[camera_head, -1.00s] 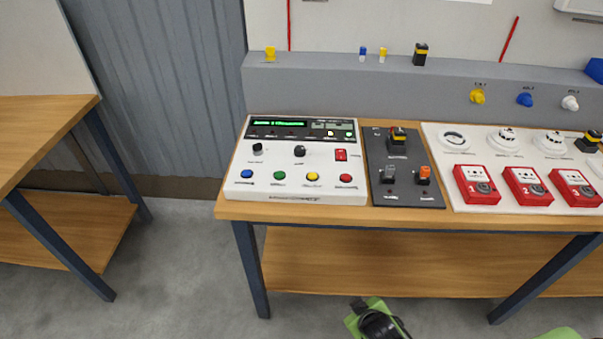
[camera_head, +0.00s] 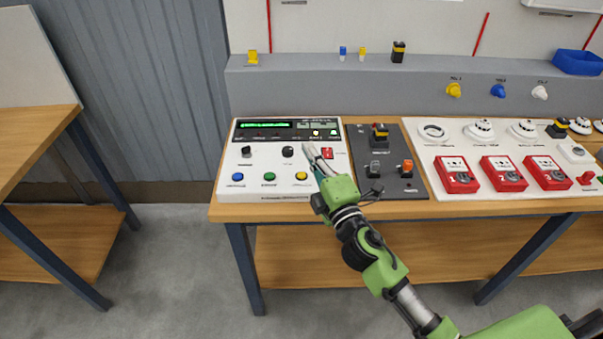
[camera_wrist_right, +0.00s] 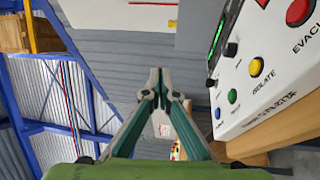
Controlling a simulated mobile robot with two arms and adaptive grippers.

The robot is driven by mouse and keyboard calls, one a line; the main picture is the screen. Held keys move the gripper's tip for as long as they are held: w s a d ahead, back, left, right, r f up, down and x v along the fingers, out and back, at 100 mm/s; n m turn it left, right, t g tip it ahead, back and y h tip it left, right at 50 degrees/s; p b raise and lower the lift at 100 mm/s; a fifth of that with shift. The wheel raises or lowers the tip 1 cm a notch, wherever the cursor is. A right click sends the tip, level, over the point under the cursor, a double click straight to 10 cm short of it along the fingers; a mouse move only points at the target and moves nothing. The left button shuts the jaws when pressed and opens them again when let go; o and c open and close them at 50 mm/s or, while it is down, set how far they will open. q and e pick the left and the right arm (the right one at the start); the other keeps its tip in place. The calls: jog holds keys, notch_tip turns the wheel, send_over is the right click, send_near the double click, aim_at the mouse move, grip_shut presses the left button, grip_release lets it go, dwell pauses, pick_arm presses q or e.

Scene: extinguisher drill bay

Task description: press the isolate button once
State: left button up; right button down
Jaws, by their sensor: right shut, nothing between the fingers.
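The white control panel (camera_head: 262,160) lies on the bench at the centre left. Its yellow button (camera_head: 301,176) is in the front row. In the right wrist view, the yellow button (camera_wrist_right: 256,67) has the label ISOLATE beside it, and the red button (camera_wrist_right: 299,11) has the label EVACUATE, partly cut off. My right gripper (camera_head: 309,149) is shut and empty. In the head view its fingertips overlap the panel behind the yellow button, and the hand covers the front-right red button. In the right wrist view the shut fingertips (camera_wrist_right: 158,84) appear apart from the panel. My left gripper is out of view.
Blue (camera_head: 238,177) and green (camera_head: 270,176) buttons lie left of the yellow one. A dark switch plate (camera_head: 400,184) and red call points (camera_head: 456,175) stand to the right.

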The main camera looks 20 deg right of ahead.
jog(key=w+a+r+n+g+y+p, duration=0.1)
jog(key=a+r+n+g+y, duration=0.25)
jog(key=a+n+y, duration=0.55)
jog(key=a+r+n+g+y, duration=0.25)
jog(key=a+r+n, duration=0.25)
jog(key=n, duration=0.8)
jog(key=w+d+f+n+g+h, duration=0.2)
jog(key=w+d+f+n+h, duration=0.1)
jog(key=d, duration=0.4)
jog(key=w+d+f+n+g+h, duration=0.2)
jog(key=d+f+n+g+h, duration=0.1)
jog(key=d+f+n+h, duration=0.3)
jog(key=shift+w+d+f+n, duration=0.3)
jog(key=shift+w+d+f, duration=0.15)
jog(key=shift+d, duration=0.25)
jog(key=shift+f, duration=0.2)
